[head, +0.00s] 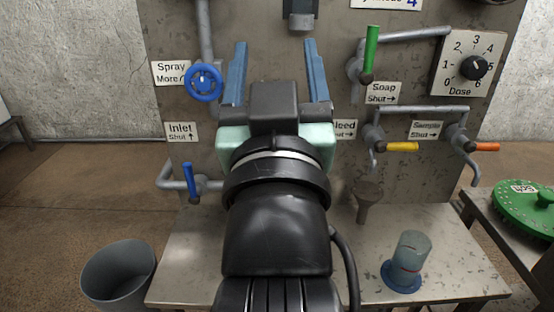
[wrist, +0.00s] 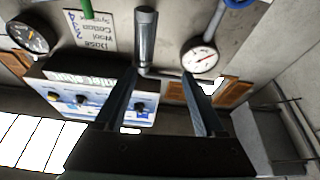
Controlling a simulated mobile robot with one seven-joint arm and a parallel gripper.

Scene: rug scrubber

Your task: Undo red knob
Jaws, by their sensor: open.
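No red knob shows clearly in either view. My gripper (head: 275,48) is open and empty in front of the grey valve panel (head: 345,60), its two blue fingers pointing up and apart. It also shows in the wrist view (wrist: 160,73), with nothing between the fingers. A black dose knob (head: 474,67) sits on a white dial at the upper right. A blue handwheel (head: 204,82), marked Spray, is just left of the gripper. A control box (wrist: 85,100) with several dark knobs shows upside down behind the fingers in the wrist view.
Levers on the panel are green (head: 371,48), yellow (head: 402,147), orange (head: 485,147) and blue (head: 188,180). A clear cup (head: 410,255) stands on the bench (head: 355,284). A bucket (head: 118,272) is at lower left, a green lid (head: 520,207) at right. Two gauges show in the wrist view (wrist: 201,59).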

